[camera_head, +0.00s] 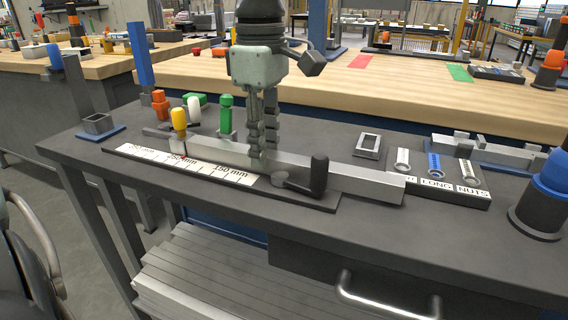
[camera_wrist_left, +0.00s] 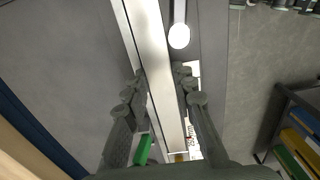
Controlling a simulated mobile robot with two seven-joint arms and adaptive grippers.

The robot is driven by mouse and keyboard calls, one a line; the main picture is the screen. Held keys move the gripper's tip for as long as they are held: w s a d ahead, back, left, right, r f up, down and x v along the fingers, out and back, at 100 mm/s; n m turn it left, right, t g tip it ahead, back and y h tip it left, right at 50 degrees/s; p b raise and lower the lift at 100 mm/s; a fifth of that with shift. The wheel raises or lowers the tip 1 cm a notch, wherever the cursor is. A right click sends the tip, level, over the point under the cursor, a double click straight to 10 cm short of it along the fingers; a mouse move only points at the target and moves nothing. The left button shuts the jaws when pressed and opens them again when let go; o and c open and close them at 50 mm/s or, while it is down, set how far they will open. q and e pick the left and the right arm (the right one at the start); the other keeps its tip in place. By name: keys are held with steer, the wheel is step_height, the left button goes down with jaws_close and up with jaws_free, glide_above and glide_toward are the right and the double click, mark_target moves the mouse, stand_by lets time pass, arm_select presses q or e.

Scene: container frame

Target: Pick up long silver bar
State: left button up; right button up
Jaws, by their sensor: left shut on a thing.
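The long silver bar (camera_head: 361,183) lies lengthwise behind the ruler board (camera_head: 222,172) on the dark workbench. It also shows in the left wrist view (camera_wrist_left: 152,50), running between the fingers. My left gripper (camera_head: 263,150) points straight down over the bar's middle, with its fingers on both sides of it. In the left wrist view the gripper (camera_wrist_left: 158,92) is shut on the bar. Whether the bar is clear of the bench, I cannot tell. My right gripper is not in view.
A black upright handle (camera_head: 319,176) stands on the ruler board in front of the bar. Green (camera_head: 226,115), yellow (camera_head: 179,121) and orange-topped pieces stand left of the gripper. A nuts tray (camera_head: 440,186) and blue-capped cylinder (camera_head: 546,195) are at right.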

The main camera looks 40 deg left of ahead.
arm_select(q)
jaws_close()
steer(key=shift+r, duration=0.15)
step_height(320, 180, up, 10)
steer(key=shift+p, duration=0.35)
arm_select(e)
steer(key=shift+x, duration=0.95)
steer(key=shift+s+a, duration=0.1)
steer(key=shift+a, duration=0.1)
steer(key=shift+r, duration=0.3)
